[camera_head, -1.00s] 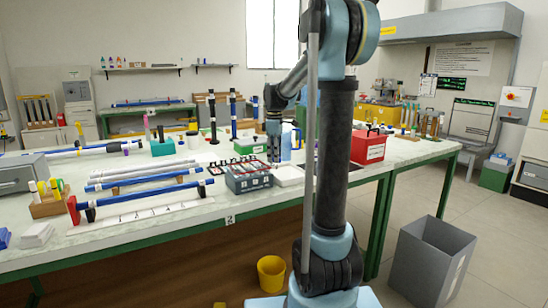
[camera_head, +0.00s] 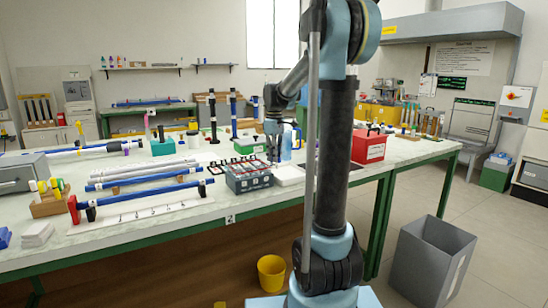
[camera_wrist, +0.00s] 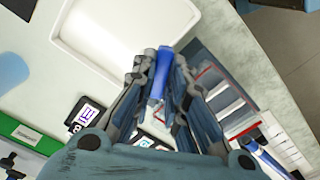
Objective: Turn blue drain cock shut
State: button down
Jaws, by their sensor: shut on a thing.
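My gripper (camera_head: 273,153) reaches down over the middle of the bench, behind the grey box. In the wrist view my gripper (camera_wrist: 160,90) is shut on a slim blue piece (camera_wrist: 163,68), which stands between the fingertips and sticks out past them. It may be the blue drain cock, but its lower end is hidden by the fingers and I cannot tell how it is turned. In the head view the piece is too small to make out.
A white tray (camera_wrist: 64,36) lies beside the fingers. A grey box (camera_head: 248,181) with red-and-black tops stands in front of my gripper, and a red box (camera_head: 369,146) is to the right. A pale blue bottle (camera_head: 286,147) is close by. Blue rods (camera_head: 148,197) lie left.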

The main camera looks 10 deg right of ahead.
jog(key=m, duration=0.5)
jog(key=shift+a+m, duration=0.2)
jog(key=shift+m, duration=0.1)
dwell(0.5)
jog(key=c, duration=1.9)
grip_release()
jog(key=shift+s, duration=0.1)
jog(key=shift+r, duration=0.15)
notch_tip(320, 180, up, 12)
jog(key=shift+f, duration=0.2)
